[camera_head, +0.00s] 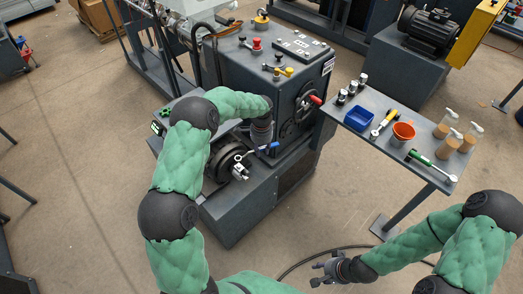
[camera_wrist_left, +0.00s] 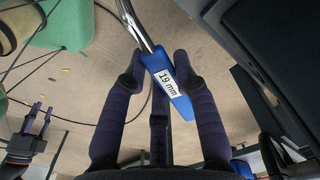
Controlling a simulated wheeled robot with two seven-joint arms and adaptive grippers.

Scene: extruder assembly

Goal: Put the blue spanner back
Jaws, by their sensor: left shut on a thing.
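The blue spanner (camera_head: 264,149) is in my left gripper (camera_head: 264,141), in front of the grey machine. In the left wrist view its blue handle (camera_wrist_left: 168,86), labelled "19 mm", lies between the fingertips of my left gripper (camera_wrist_left: 157,68), which is shut on it. Its shiny shaft runs up out of that view. In the head view its silver end is close to a metal fitting (camera_head: 239,171) on the machine; I cannot tell whether they touch. My right gripper (camera_head: 318,273) is empty and open, low in the head view; it also shows in the left wrist view (camera_wrist_left: 40,108).
The machine (camera_head: 240,75) stands left of the table. Open floor lies in front.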

